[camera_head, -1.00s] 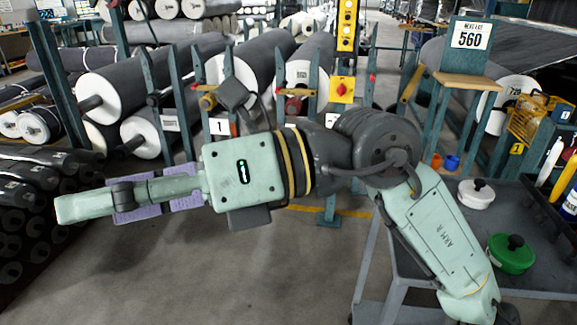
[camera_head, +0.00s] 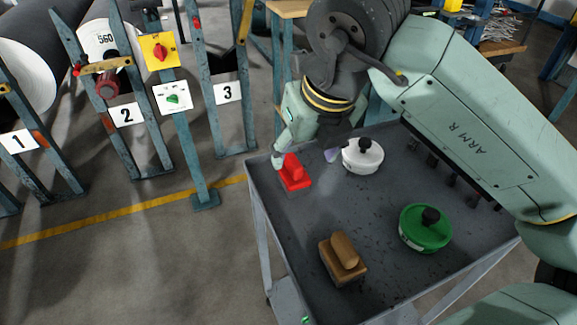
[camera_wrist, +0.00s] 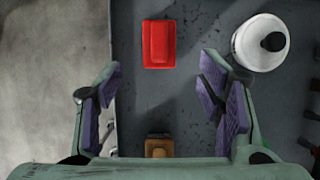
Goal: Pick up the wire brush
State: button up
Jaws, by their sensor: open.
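A wooden block with a rounded brown handle (camera_head: 343,256) lies near the front edge of the grey cart top. It looks like the wire brush, though I cannot make out bristles. In the wrist view the wooden block (camera_wrist: 158,147) shows at the bottom centre, partly cut off by my gripper's body. My gripper (camera_wrist: 160,90) is open and empty above the cart, its purple-padded fingers spread wide. In the head view my gripper (camera_head: 306,153) is at the cart's far left part, by a red block with a handle (camera_head: 294,173), apart from the wooden block.
A white round lidded pot (camera_head: 363,157) stands near my right finger. A green round lidded pot (camera_head: 426,228) stands at the cart's right. The cart top (camera_head: 300,220) is clear between them. Teal roll racks (camera_head: 225,100) stand beyond the cart.

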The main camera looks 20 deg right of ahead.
aim_at(295, 162)
jog(key=x, duration=0.3)
jog(key=shift+a, duration=0.1)
jog(key=shift+w+p+x, duration=0.2)
jog(key=shift+w+x, duration=0.05)
jog(key=shift+x, duration=1.1)
jog(key=shift+w+p+x, duration=0.15)
jog(key=shift+w+x, duration=0.1)
jog(key=shift+x, duration=1.05)
jog(key=shift+r, duration=0.2)
jog(key=shift+c, duration=0.6)
jog(key=c, duration=1.2)
